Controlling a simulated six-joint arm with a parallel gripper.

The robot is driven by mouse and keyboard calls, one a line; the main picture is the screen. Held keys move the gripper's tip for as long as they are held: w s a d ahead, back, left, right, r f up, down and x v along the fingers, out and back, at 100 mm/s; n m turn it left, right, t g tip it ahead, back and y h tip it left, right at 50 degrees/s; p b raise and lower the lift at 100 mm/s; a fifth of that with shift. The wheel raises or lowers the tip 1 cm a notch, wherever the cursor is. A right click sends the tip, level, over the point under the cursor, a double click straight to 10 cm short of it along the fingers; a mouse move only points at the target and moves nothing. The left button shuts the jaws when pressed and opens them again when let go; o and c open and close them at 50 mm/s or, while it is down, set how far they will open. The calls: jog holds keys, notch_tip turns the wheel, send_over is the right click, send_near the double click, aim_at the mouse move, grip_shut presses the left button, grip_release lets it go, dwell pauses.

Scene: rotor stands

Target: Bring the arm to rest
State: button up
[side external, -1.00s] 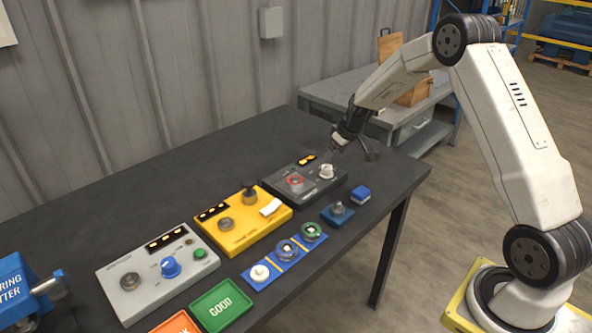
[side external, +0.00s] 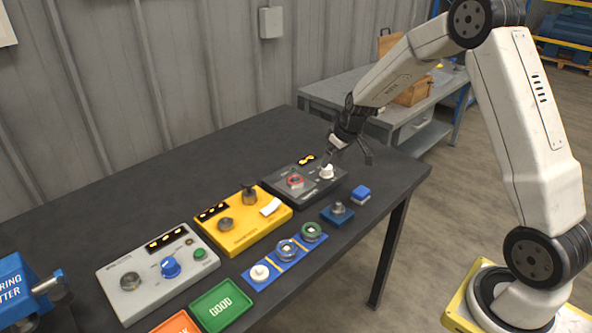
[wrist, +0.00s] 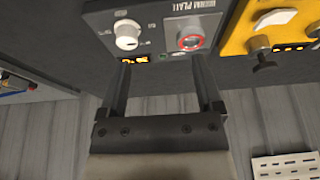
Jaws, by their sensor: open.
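My gripper (side external: 347,157) is above the far right part of the dark table, close to the dark grey box (side external: 318,193). In the wrist view my gripper (wrist: 168,88) is open with nothing between its two fingers. The dark grey box has a white knob (side external: 327,172) and a red-ringed round part (side external: 295,181). In the wrist view the white knob (wrist: 127,36) lies beyond the left fingertip, and I see no contact. My arm reaches in from the right, bent at a high elbow.
A yellow box (side external: 243,222) and a light grey box (side external: 158,273) stand to the left. A blue strip (side external: 262,286) with round parts, a small blue stand (side external: 337,213), a blue block (side external: 361,194) and a green GOOD tray (side external: 221,305) lie in front. The table's back (side external: 150,180) is clear.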

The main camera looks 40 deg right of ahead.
jog(key=s+a+r, duration=0.1)
jog(key=s+a, duration=0.6)
jog(key=s, duration=0.3)
jog(key=s+a+r+g, duration=0.1)
jog(key=s+a, duration=0.7)
jog(key=s, duration=0.3)
jog(key=shift+a, duration=0.25)
